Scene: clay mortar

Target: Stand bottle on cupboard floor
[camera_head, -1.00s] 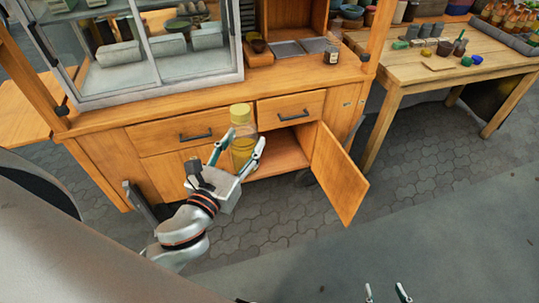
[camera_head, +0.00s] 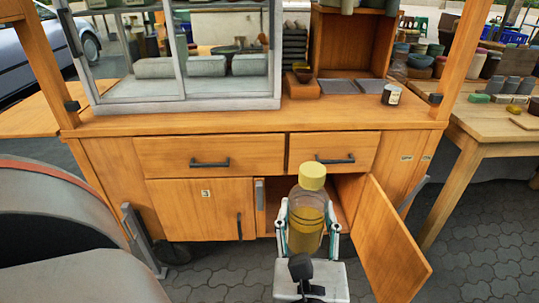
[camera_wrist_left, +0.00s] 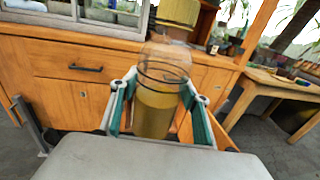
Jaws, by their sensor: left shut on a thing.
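A clear bottle (camera_head: 306,226) with a yellow cap and yellow-brown liquid stands upright between the fingers of my left gripper (camera_head: 306,222). The gripper is shut on it and holds it in front of the cupboard opening. The left wrist view also shows the bottle (camera_wrist_left: 156,110) between both fingers. The cupboard (camera_head: 198,205) is a wooden cart with an open compartment at lower right; its door (camera_head: 395,245) is swung outward to the right. The cupboard floor (camera_head: 268,222) is mostly hidden behind the bottle and gripper. My right gripper is not in view.
Two closed drawers (camera_head: 210,156) sit above the compartment, and a closed door (camera_head: 203,207) is to its left. A small dark jar (camera_head: 391,94) stands on the countertop. A wooden table (camera_head: 500,135) stands at right.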

